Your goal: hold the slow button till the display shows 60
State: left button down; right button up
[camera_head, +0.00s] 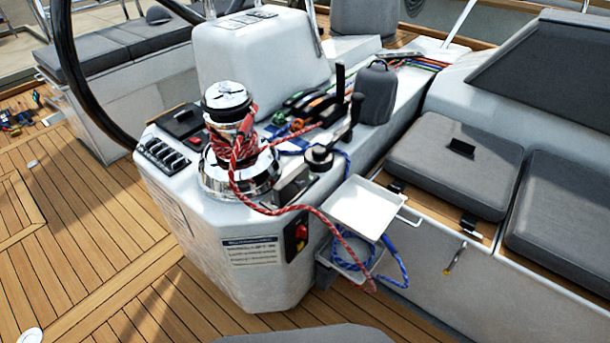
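Neither of my grippers shows in the head view. No button can be read as the slow button at this size. A row of black switches (162,154) sits on the left of the white console's top. Behind it is a dark flat panel (181,119) with a small red spot near it. A black control plate with red and yellow parts (297,235) is on the console's front face. I cannot make out any display or number on these.
A chrome winch (238,175) wrapped with red rope stands on the console (235,285). Black levers (350,120) rise beside it. A white tray (360,208) with blue rope below juts out right. Grey cushions (455,165) lie further right. Teak deck (90,265) is open at left.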

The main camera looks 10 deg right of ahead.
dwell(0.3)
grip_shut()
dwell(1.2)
